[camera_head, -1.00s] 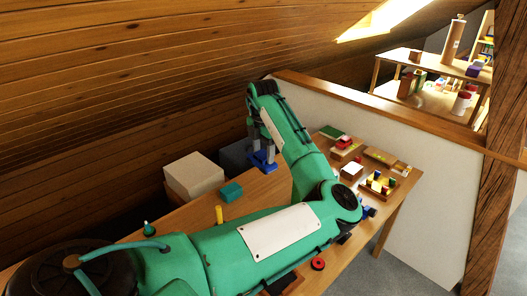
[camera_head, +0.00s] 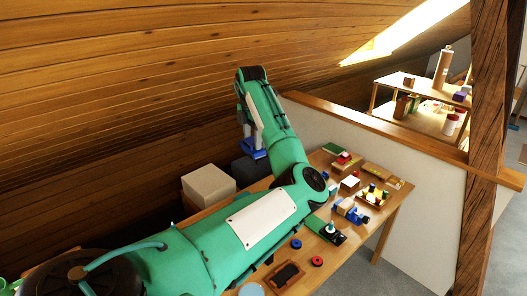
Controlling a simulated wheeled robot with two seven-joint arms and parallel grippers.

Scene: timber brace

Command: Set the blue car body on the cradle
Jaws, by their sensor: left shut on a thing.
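My left gripper (camera_head: 251,144) is shut on the blue car body (camera_head: 255,155), which it holds up near the back wall. The car body shows as a small blue piece below the grey fingers. My green left arm crosses the picture and hides part of the table. I cannot tell for sure which thing is the cradle. A small wooden tray with a dark inside (camera_head: 285,277) lies at the near edge of the table. My right gripper does not show.
A pale box (camera_head: 208,186) and a dark box (camera_head: 250,169) stand at the back left. A tray of coloured pegs (camera_head: 372,198), a blue and white piece (camera_head: 350,210), a red ring (camera_head: 317,261) and a blue ring (camera_head: 296,244) are on the table.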

